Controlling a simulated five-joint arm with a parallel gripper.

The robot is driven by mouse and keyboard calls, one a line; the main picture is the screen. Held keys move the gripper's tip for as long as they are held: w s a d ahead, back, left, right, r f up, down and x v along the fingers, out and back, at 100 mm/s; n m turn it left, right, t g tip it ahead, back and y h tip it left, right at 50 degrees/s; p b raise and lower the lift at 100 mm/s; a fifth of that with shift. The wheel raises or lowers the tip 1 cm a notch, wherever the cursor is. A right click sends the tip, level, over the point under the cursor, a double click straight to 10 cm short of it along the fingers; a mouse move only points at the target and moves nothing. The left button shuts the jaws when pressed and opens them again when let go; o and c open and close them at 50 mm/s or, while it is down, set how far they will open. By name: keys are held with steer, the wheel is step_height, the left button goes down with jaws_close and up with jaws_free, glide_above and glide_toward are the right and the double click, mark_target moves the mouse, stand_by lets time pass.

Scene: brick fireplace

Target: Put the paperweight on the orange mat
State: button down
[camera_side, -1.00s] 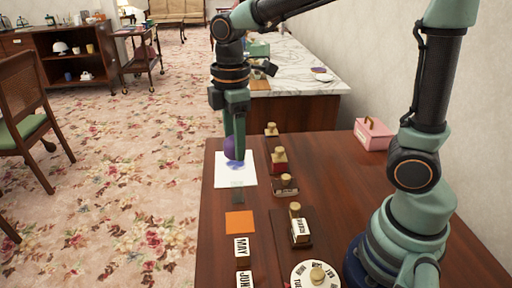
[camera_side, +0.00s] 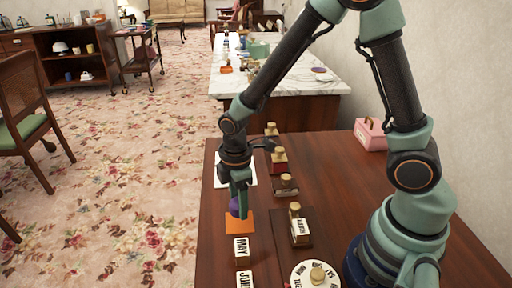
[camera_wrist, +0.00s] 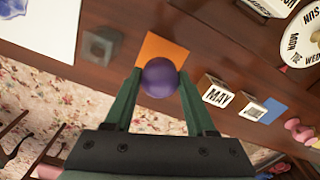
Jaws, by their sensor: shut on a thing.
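The paperweight is a purple ball (camera_wrist: 160,77). It sits between the two fingers of my gripper (camera_wrist: 160,88), which is shut on it. In the side view the ball (camera_side: 235,207) is partly hidden by my gripper (camera_side: 240,205). The orange mat (camera_side: 240,226) is a flat square on the dark wooden table. In the side view the ball is over the mat's far edge. In the wrist view the ball covers the lower part of the mat (camera_wrist: 155,47). I cannot tell whether the ball touches the mat.
A MAY block (camera_side: 241,248) and another lettered block (camera_side: 245,280) stand just nearer than the mat. A white sheet (camera_side: 221,170) lies beyond it. Several stamps with knobs, one on a dark base (camera_side: 305,238), stand to the right. The table's left edge is close.

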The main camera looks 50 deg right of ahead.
steer(key=shift+f, duration=1.7)
steer(key=shift+f, duration=0.1)
steer(key=shift+c, duration=1.1)
jaws_free()
step_height(320, 180, up, 12)
steer(key=shift+r, duration=0.15)
steer(key=s+d+r+m+t, duration=0.2)
steer(key=d+r+m, duration=0.2)
steer(key=r+m, duration=0.2)
steer(key=s+d+r+m+t, duration=0.3)
steer(key=r+m, duration=0.3)
steer(key=m, duration=0.1)
steer(key=shift+s+d+t, duration=0.25)
steer(key=shift+d+t, duration=0.05)
steer(key=shift+d, duration=0.1)
